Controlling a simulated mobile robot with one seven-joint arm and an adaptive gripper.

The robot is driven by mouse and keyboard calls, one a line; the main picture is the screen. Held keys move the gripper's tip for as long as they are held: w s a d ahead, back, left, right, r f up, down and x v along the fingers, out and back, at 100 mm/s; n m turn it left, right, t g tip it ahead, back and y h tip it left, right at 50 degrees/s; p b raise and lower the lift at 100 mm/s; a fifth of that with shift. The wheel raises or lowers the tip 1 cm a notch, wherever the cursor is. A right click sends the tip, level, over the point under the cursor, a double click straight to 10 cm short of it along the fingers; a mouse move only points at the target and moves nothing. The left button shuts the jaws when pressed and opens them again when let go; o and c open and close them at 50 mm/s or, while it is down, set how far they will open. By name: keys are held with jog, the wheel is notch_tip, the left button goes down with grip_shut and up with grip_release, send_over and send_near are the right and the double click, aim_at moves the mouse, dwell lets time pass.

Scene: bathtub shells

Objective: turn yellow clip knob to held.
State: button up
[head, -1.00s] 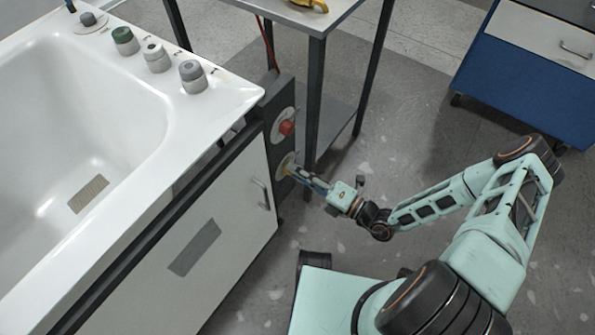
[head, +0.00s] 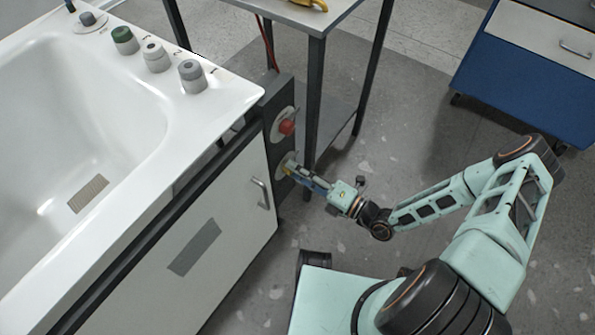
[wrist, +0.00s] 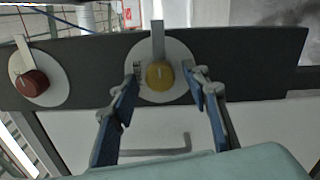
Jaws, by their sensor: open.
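The yellow clip knob (wrist: 160,75) sits on a round pale plate (wrist: 143,92) on the dark panel. In the wrist view a pointer line shows on its face, and a grey strip rises from it over the plate. My gripper (wrist: 165,82) is open, with one blue finger on each side of the knob. Clear space shows between the knob and each fingertip. In the head view my gripper (head: 296,168) reaches to the panel's lower plate, and only a little yellow of the knob (head: 286,168) shows behind it.
A red knob (wrist: 32,83) on its own plate is beside the yellow one; the head view also shows it (head: 287,127). A cabinet handle (head: 260,193) is close by. A table leg (head: 315,100) stands just right of the panel. Several knobs line the tub rim (head: 225,88).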

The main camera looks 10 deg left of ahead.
jog(key=v, duration=1.2)
